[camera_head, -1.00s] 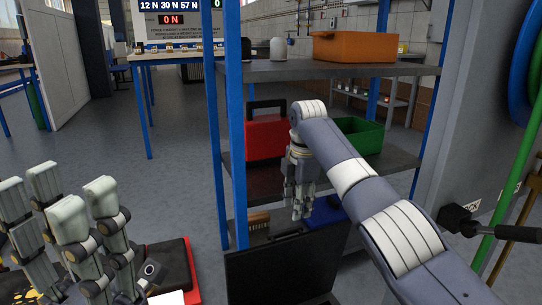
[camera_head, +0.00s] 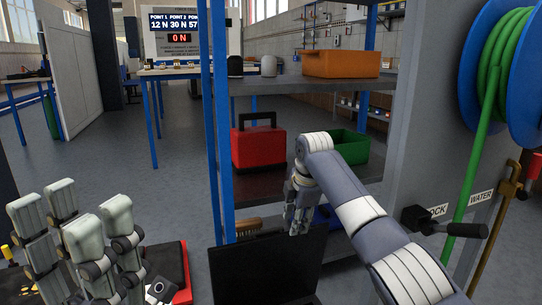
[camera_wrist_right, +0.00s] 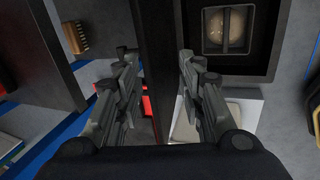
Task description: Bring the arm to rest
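My right arm comes in from the lower right in the head view. Its gripper (camera_head: 298,218) points down in front of the shelf rack, above a dark panel (camera_head: 262,268). My left gripper (camera_head: 72,222) is at the lower left of the head view, fingers upward. Its finger pairs stand apart and I see nothing held between them. What lies under the left gripper is partly hidden.
The rack's blue post (camera_head: 219,130) stands left of my right gripper. The shelves hold a red toolbox (camera_head: 258,147), a green bin (camera_head: 350,147) and an orange bin (camera_head: 341,64). A wooden brush (camera_wrist_right: 73,36) lies low. At right are a black lever (camera_head: 452,229) and hose reel (camera_head: 500,75).

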